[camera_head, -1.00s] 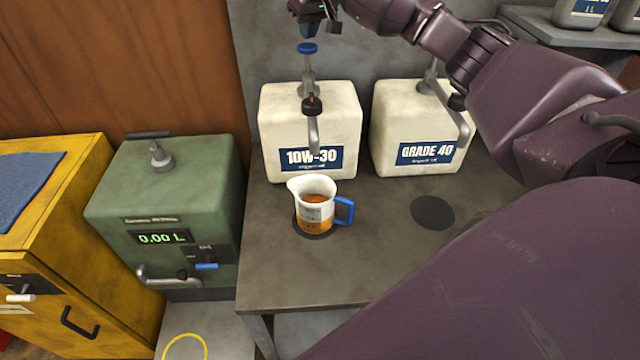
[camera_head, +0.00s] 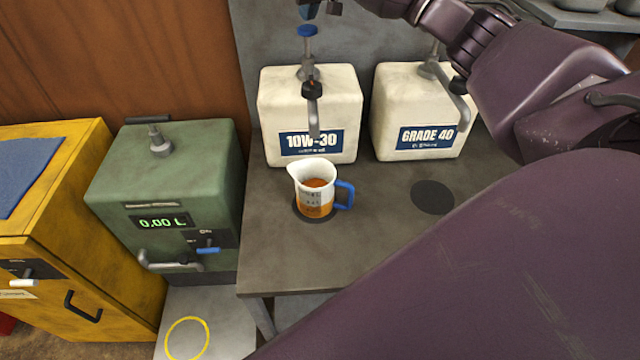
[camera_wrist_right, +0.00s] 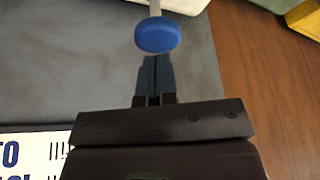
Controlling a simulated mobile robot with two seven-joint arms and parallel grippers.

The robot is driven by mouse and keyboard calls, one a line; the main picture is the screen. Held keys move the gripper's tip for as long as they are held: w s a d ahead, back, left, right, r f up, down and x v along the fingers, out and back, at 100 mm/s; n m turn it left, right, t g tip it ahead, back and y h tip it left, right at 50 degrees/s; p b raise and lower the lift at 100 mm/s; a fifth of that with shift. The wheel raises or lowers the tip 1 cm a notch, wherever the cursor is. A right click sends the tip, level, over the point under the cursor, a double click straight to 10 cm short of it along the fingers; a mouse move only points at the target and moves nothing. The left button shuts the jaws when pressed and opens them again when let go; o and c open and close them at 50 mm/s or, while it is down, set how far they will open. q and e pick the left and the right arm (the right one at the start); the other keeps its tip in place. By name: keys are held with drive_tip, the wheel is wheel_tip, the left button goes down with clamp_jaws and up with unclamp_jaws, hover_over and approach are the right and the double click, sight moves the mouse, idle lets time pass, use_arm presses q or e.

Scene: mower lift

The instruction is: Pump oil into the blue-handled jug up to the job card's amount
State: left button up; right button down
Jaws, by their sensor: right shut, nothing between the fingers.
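The jug (camera_head: 314,190) with the blue handle (camera_head: 345,195) stands upright on a dark round pad on the bench, below the spout (camera_head: 314,125) of the 10W-30 container (camera_head: 340,100). Amber oil fills its lower part; the scale marks are too small to read. The pump's blue knob (camera_head: 307,31) stands raised above that container. My right gripper (camera_head: 318,8) is shut and empty, close above the knob and partly cut off by the top edge. In the right wrist view the closed fingertips (camera_wrist_right: 155,72) point toward the blue knob (camera_wrist_right: 158,35). My left gripper is not in view.
A GRADE 40 container (camera_head: 392,100) with its own pump stands to the right, with an empty dark pad (camera_head: 432,197) in front. A green dispenser (camera_head: 185,185) reading 0.00 L and a yellow cabinet (camera_head: 75,215) stand left. The job card is not seen.

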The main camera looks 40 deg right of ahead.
sight(308, 28)
drive_tip(key=shift+f, duration=0.3)
drive_tip(key=shift+f, duration=0.35)
drive_tip(key=shift+f, duration=2.5)
drive_tip(key=shift+r, duration=3.3)
